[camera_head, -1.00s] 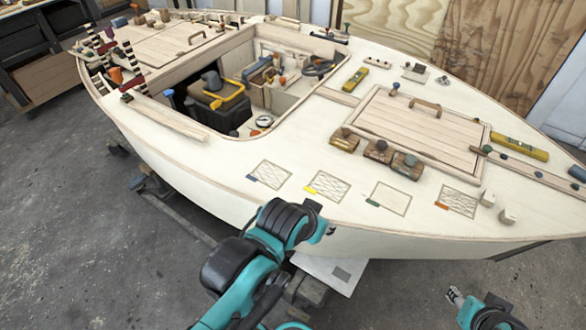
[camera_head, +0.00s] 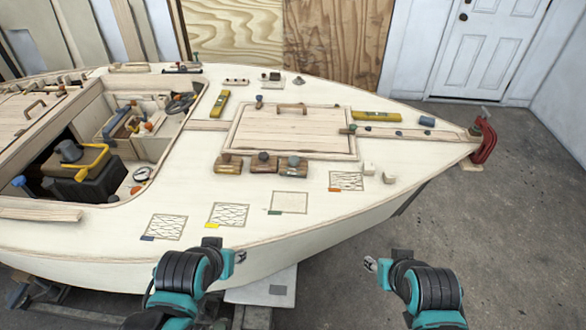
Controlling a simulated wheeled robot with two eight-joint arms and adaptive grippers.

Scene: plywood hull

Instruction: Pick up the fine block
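Three wooden blocks with knobs stand in a row on the pale deck, in front of the hatch: a left block (camera_head: 228,168) with a reddish-brown knob, a middle block (camera_head: 264,166) with a dark knob, and a right block (camera_head: 293,167) with a dark greenish knob and a greyer body. No label is readable, so I cannot tell which is the fine one. My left gripper (camera_head: 240,257) is at the near hull edge, below and left of the blocks, apart from them. My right gripper (camera_head: 371,264) is off the hull to the right. Both finger gaps are too small to judge.
A hatch (camera_head: 292,130) lies behind the blocks. The cockpit opening is left.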

